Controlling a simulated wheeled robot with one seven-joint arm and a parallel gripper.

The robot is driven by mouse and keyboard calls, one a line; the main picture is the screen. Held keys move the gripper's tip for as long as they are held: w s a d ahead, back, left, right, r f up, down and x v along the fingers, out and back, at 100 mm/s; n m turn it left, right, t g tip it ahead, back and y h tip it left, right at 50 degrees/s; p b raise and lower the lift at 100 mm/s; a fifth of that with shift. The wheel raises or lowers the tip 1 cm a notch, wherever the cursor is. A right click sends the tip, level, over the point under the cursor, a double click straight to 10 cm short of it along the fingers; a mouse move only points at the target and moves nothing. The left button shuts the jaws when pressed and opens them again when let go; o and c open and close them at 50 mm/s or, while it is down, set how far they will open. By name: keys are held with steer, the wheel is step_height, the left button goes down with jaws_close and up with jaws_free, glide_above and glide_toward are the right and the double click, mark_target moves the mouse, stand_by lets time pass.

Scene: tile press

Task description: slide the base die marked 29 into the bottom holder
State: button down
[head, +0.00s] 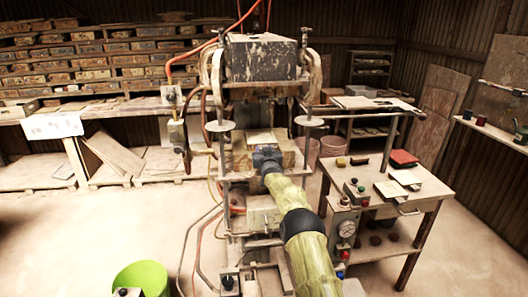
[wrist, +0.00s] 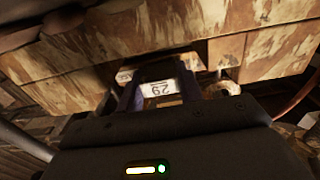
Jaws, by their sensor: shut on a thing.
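My gripper (wrist: 160,92) is shut on the base die (wrist: 159,88), whose white label reads 29 upside down in the wrist view. The two dark fingers stand at either side of the label. In the head view my gripper (head: 265,153) is inside the press frame, between its upright rods and below the heavy upper block (head: 262,57). A tan block with a paler top (head: 240,160) shows around my gripper there. I cannot tell which part of it is the die and which the bottom holder. The contact between die and holder is hidden.
Press rods (head: 221,155) with round discs stand at both sides of my gripper. Hoses and cables hang at the left. A work table (head: 420,185) with a gauge and small items stands at the right. A green bin (head: 141,277) is on the floor, front left. Loaded shelves (head: 110,55) line the back.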

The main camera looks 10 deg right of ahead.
steer(key=shift+w+r, duration=0.2)
steer(key=c, duration=0.8)
jaws_free()
steer(key=shift+c, duration=0.2)
steer(key=shift+f, duration=0.3)
steer(key=shift+s, duration=0.1)
steer(key=shift+s, duration=0.1)
steer(key=shift+s+r+b, duration=0.1)
steer(key=shift+s+b, duration=0.9)
steer(key=shift+s, duration=0.6)
steer(key=s+b, duration=0.4)
steer(key=s, duration=1)
